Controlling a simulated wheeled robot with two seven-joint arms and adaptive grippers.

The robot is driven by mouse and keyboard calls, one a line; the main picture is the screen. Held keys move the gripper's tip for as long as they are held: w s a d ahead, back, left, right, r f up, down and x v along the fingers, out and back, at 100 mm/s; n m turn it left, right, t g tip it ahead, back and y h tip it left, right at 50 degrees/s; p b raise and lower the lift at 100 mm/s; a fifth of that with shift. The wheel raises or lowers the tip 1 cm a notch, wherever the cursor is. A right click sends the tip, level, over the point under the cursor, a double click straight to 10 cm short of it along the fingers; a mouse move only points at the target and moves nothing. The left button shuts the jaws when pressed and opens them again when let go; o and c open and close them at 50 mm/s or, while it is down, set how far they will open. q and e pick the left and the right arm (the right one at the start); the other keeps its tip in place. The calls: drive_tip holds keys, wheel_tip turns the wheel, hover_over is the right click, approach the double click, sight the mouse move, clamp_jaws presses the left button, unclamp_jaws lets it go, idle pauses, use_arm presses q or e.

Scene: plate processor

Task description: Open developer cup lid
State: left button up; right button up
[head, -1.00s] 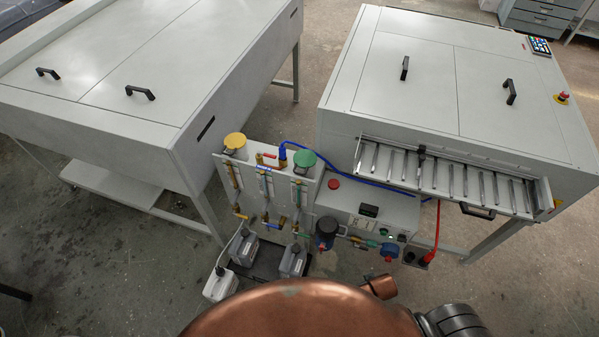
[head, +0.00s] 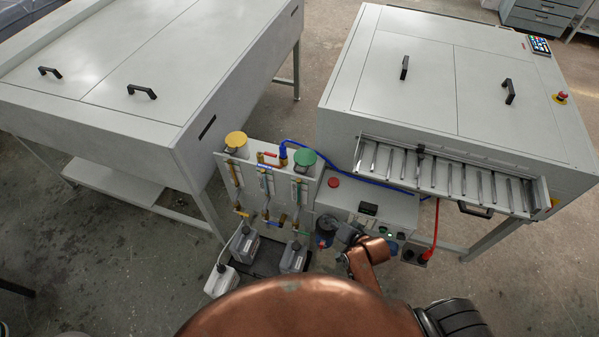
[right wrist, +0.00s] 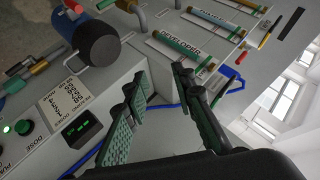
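A cup with a green lid (head: 305,158) stands at the top right of the grey panel (head: 283,210) in the head view; the lid looks shut. A cup with a yellow lid (head: 236,140) stands at the panel's top left. My right gripper (head: 346,234) is below and right of the green lid, apart from it, near the control box. In the right wrist view its two fingers (right wrist: 158,79) are spread and empty. They point toward the panel, where a green tube lies over a "DEVELOPER" label (right wrist: 180,50). I cannot make out the green lid there. My left gripper is not in view.
The control box (head: 392,205) with a red button stands right of the panel. A dark cylinder (right wrist: 98,38) is close to the fingers. A blue hose (head: 350,180) runs behind. Grey bottles (head: 294,257) stand below the panel. A large processor (head: 460,90) is behind.

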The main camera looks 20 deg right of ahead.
sight(299, 172)
drive_tip(key=w+a+r+m+t, duration=0.1)
drive_tip(key=w+a+m+t, duration=0.1)
drive_tip(key=w, duration=0.5)
drive_tip(key=w+a+r+m+t, duration=0.1)
drive_tip(key=w+m, duration=0.3)
drive_tip(key=w, duration=0.4)
drive_tip(key=w+a+r+m+t, duration=0.2)
drive_tip(key=w+a+m+t, duration=0.1)
drive_tip(key=w, duration=0.4)
drive_tip(key=shift+w+m+y, duration=0.25)
drive_tip(key=shift+m+y, duration=0.15)
drive_tip(key=shift+m, duration=0.1)
drive_tip(key=shift+c, duration=0.7)
drive_tip(key=c, duration=0.5)
drive_tip(key=shift+f, duration=0.1)
clamp_jaws()
drive_tip(key=shift+s+f, duration=0.1)
